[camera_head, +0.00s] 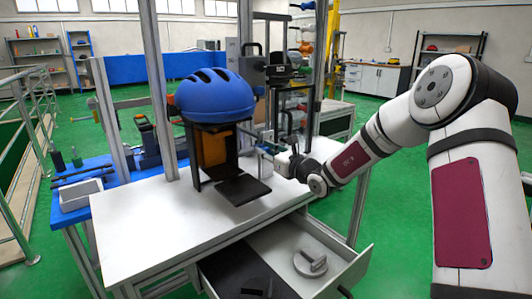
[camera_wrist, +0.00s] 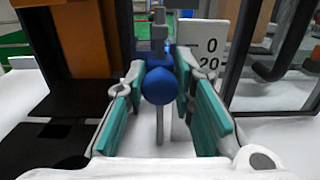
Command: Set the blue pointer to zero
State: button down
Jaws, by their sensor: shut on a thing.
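The blue pointer (camera_wrist: 160,86), with a round blue knob facing me, sits between my fingers in the wrist view. My gripper (camera_wrist: 162,76) is shut on it, with a teal pad on each side. A white scale plate (camera_wrist: 203,45) stands just behind and to the right, showing "0" with "20" below it. The knob appears lower in the picture than the zero; I cannot tell the exact reading. In the head view my gripper (camera_head: 284,160) is at the tower, right of the blue helmet (camera_head: 215,97); the pointer is not distinguishable there.
A dark plate (camera_head: 243,189) lies below the helmet on the white table (camera_head: 150,225). An open drawer (camera_head: 325,277) with a metal part juts out at the front, below my arm. Upright metal posts (camera_head: 157,85) flank the tower. The table's front left is clear.

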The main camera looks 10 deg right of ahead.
jog(key=shift+r+p, duration=0.5)
jog(key=shift+r, duration=0.6)
jog(key=c, duration=1.3)
grip_release()
jog(key=shift+r, duration=0.1)
jog(key=shift+c, duration=0.2)
jog(key=shift+s+d, duration=0.25)
jog(key=shift+s, duration=0.15)
jog(key=v, duration=1.1)
